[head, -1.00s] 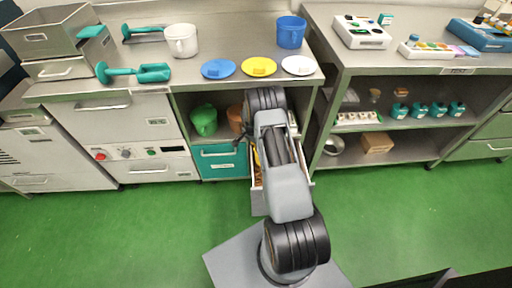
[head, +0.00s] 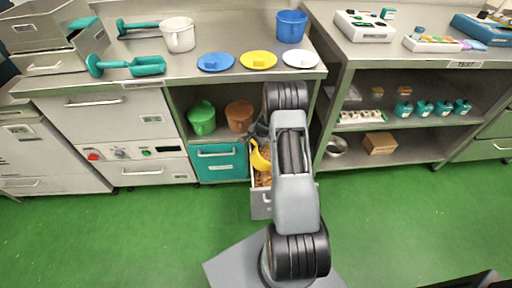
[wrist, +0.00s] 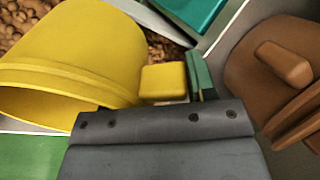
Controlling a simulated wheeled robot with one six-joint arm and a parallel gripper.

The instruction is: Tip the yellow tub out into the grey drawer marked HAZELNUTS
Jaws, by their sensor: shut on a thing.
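The yellow tub (head: 260,157) is tilted over the open grey drawer (head: 261,207) below the counter. In the wrist view the tub (wrist: 75,50) lies on its side, its open rim toward the lower left. My gripper (wrist: 172,84) is shut on the tub's yellow tab; a green finger pad shows beside the tab. In the head view my arm hides most of the gripper. Brown nuts (head: 263,179) lie in the drawer, and they also show behind the tub in the wrist view (wrist: 20,14). The drawer's label is too small to read.
A teal drawer (head: 219,164) is shut just left of the grey one. The green floor in front is clear.

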